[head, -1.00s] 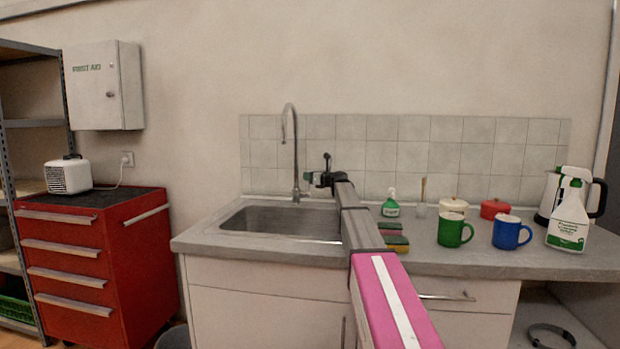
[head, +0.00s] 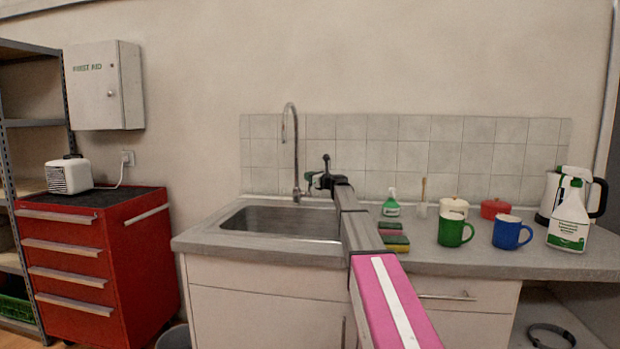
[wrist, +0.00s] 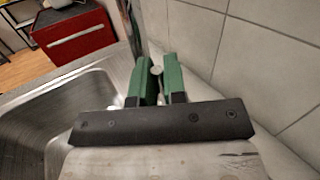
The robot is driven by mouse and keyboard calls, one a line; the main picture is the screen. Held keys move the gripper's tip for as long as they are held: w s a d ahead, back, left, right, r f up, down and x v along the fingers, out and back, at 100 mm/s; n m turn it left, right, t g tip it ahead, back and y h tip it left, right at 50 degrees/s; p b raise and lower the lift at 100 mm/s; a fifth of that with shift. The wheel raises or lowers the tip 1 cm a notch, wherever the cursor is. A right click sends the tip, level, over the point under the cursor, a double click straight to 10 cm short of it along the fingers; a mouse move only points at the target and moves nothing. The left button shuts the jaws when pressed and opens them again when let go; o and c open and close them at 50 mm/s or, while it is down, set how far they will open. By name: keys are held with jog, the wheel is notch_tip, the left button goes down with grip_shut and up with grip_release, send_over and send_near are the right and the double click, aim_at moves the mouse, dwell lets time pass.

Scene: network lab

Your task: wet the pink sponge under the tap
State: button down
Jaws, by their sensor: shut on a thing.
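The tap (head: 284,125) is a tall curved metal spout at the back of the steel sink (head: 285,222). My gripper (head: 311,180) is at the right side of the tap's base. In the wrist view its two green fingers (wrist: 157,80) are closed around a small round grey metal part (wrist: 156,71), seemingly the tap's handle. No water shows under the spout. A pinkish-red sponge (head: 391,231) lies on the counter right of the sink, beside my arm and behind a green-and-yellow sponge (head: 396,243). Its far edge is hard to make out.
A red drawer cabinet (head: 100,265) stands left of the sink. The tiled wall (head: 400,155) is close behind the tap.

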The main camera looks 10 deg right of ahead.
jog(key=c, duration=1.2)
grip_release()
jog(key=shift+s, duration=0.1)
jog(key=v, duration=1)
jog(key=shift+s+d, duration=0.2)
